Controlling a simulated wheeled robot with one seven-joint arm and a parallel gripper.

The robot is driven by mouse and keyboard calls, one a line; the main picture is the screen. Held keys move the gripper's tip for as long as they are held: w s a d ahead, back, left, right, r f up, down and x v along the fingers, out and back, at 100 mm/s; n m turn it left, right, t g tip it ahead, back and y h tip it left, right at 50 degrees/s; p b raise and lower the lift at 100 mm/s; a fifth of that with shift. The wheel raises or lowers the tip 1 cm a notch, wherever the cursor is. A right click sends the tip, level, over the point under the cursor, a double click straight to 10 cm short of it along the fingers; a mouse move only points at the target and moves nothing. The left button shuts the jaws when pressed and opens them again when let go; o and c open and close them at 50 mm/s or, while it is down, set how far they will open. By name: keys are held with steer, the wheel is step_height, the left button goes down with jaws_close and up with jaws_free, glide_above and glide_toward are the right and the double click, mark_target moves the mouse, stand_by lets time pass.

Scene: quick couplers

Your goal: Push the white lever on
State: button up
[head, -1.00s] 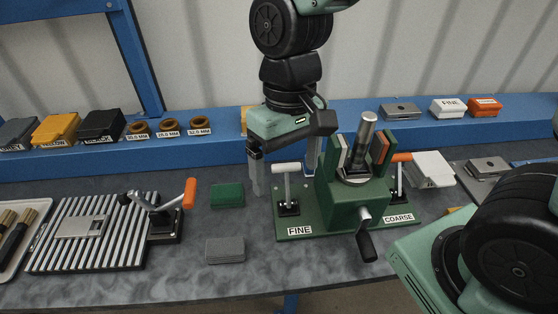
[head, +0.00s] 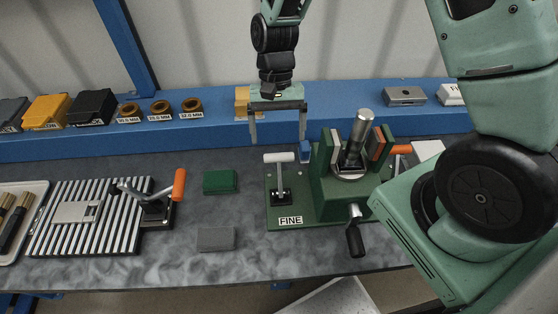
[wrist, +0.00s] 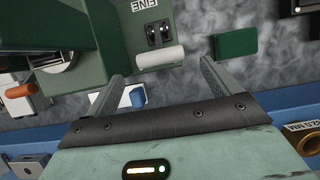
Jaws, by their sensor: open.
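The white lever (head: 279,157) is a T-shaped handle, its white grip lying level on a metal post over a black base. It stands on the green fixture (head: 330,195), beside the FINE label (head: 290,220). My gripper (head: 278,138) is open and empty, fingers pointing down, above and behind the white grip. In the wrist view the white lever (wrist: 160,54) lies ahead of the gap between my fingertips (wrist: 160,72), apart from both. The orange lever (head: 401,149) is at the fixture's right side, and my arm hides part of that side.
A small blue piece (head: 305,151) stands close behind the fixture, near my right finger. A green block (head: 220,181) and a grey block (head: 215,239) lie left of the fixture. The blue shelf (head: 215,133) runs behind. Bare tabletop shows around the blocks.

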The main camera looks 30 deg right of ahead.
mark_target(278, 155)
steer(key=p+x, duration=0.2)
steer(key=x, duration=0.7)
steer(key=shift+s+f, duration=0.1)
steer(key=shift+f, duration=0.1)
steer(key=c, duration=1.4)
